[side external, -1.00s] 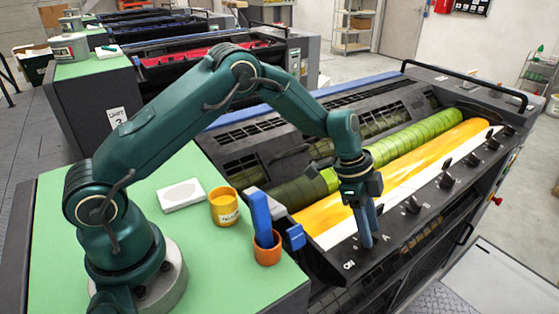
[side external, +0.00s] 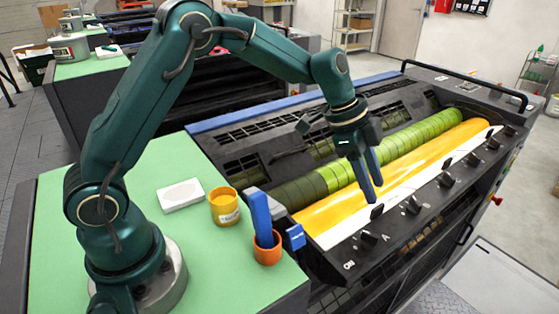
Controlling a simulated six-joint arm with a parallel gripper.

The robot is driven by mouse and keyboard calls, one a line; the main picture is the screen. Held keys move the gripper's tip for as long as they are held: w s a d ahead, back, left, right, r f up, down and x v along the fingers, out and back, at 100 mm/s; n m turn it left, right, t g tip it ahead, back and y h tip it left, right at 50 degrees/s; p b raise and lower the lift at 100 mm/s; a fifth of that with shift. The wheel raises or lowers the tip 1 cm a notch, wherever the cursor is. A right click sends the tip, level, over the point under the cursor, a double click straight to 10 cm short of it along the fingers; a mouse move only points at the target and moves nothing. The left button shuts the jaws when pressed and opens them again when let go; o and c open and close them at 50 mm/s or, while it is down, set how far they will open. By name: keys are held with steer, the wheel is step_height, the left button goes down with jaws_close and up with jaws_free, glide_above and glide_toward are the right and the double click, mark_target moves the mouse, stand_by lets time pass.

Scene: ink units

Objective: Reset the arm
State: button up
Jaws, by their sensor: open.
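My gripper (side external: 373,192) hangs over the ink unit (side external: 330,256), in front of the yellow-inked roller (side external: 405,175). Its two blue-grey fingers point down with a narrow gap between them and nothing is held.
A yellow ink can (side external: 224,209), a white pad (side external: 181,195) and an orange cup (side external: 267,250) holding a blue-handled tool (side external: 261,217) stand on the bench beside my base. A black rail (side external: 465,80) runs along the unit's far side. Open air lies above the rollers.

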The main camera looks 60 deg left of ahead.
steer(key=s+a+r+n+t+y, duration=0.1)
steer(key=s+a+r+n+t, duration=0.2)
steer(key=s+r, duration=0.8)
steer(key=s+a+f+n+y, duration=0.1)
steer(key=s+a+f+n, duration=0.1)
steer(key=s+n, duration=0.3)
steer(key=s+a+f+n+y, duration=0.2)
steer(key=s+n, duration=0.3)
steer(key=s, duration=0.2)
steer(key=shift+s+a+g, duration=0.25)
steer(key=shift+s+g, duration=0.05)
steer(key=shift+s, duration=0.05)
steer(key=shift+f, duration=0.1)
